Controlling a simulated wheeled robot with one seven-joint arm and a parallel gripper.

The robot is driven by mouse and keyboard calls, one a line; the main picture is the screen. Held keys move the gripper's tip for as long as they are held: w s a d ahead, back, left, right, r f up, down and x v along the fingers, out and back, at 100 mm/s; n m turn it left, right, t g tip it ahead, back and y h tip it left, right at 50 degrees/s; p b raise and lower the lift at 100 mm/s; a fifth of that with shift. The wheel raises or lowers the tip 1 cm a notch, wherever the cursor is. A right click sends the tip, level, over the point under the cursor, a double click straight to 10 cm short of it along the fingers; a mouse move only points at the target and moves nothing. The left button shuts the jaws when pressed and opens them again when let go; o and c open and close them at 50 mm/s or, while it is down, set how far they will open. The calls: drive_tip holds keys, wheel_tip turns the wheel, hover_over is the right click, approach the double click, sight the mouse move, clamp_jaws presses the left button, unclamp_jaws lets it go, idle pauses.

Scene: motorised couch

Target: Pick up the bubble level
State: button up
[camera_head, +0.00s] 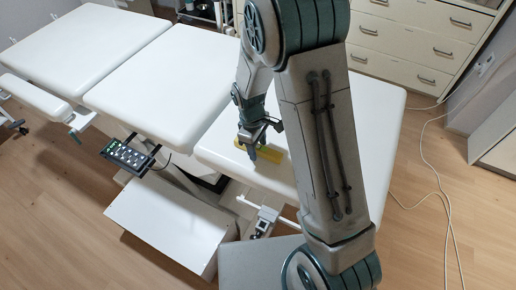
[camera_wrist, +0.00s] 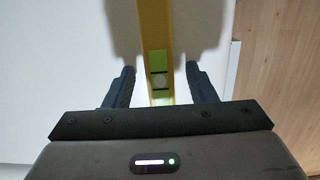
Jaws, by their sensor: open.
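The bubble level is a long yellow bar with a green vial. In the wrist view the level (camera_wrist: 155,35) runs from the top edge down between my two fingers, its green vial section near the fingertips. My gripper (camera_wrist: 160,75) is open, with one finger on each side of the level and a gap visible on both sides. In the head view the level (camera_head: 270,154) lies on the near end of the white couch, and my gripper (camera_head: 254,150) is over it. My arm and gripper hide part of the level there.
The white couch (camera_head: 150,90) has several padded sections. A control box with buttons (camera_head: 128,154) hangs at its side. A white box-like step (camera_head: 165,225) stands below on the wooden floor. White drawers (camera_head: 415,40) stand at the back right, and a cable (camera_head: 440,190) lies on the floor.

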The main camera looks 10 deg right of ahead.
clamp_jaws()
drive_tip(key=shift+r, duration=0.1)
